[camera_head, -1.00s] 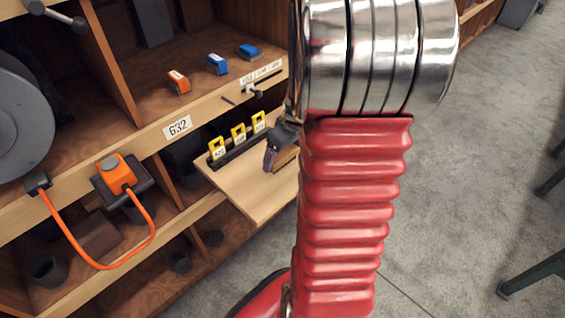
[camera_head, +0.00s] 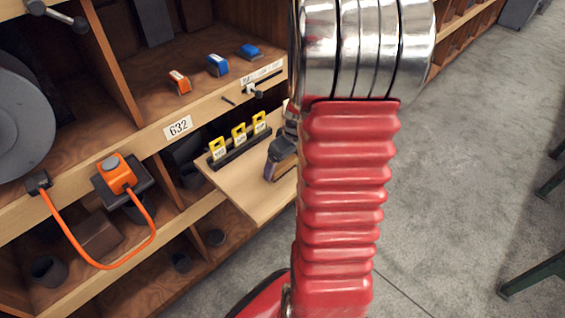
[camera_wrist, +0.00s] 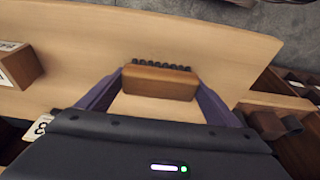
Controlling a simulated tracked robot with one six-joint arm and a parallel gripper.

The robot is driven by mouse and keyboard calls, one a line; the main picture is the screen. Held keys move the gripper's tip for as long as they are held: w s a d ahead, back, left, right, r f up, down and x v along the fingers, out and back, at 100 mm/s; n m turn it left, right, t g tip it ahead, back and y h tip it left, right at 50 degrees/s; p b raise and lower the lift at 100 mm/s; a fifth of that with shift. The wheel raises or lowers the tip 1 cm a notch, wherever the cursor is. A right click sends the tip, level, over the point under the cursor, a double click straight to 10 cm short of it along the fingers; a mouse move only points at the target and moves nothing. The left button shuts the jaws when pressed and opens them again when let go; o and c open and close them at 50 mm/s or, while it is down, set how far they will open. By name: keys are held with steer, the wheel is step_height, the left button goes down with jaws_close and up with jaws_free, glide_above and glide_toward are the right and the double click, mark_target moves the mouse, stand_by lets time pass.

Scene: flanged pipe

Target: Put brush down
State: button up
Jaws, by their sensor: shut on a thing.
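The brush (camera_wrist: 160,84) is a brown wooden block with a row of dark bristles along its far edge. In the wrist view it sits between the two purple fingers of my gripper (camera_wrist: 161,79), which is shut on it. Below it is a light wooden board (camera_wrist: 225,45). I cannot tell whether the brush touches the board. In the head view my gripper (camera_head: 271,172) is over the pull-out board (camera_head: 243,190), partly behind my red arm. The brush is hidden there.
A black rack with yellow tags (camera_head: 239,135) stands on the board's back edge. An orange box with a cable (camera_head: 121,173) hangs at left. Small blue and orange blocks (camera_head: 217,65) lie on the shelf above. The board's front part is clear.

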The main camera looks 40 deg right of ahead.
steer(key=o, duration=1.2)
steer(key=shift+c, duration=0.2)
steer(key=v, duration=1.2)
steer(key=shift+a+r, duration=0.1)
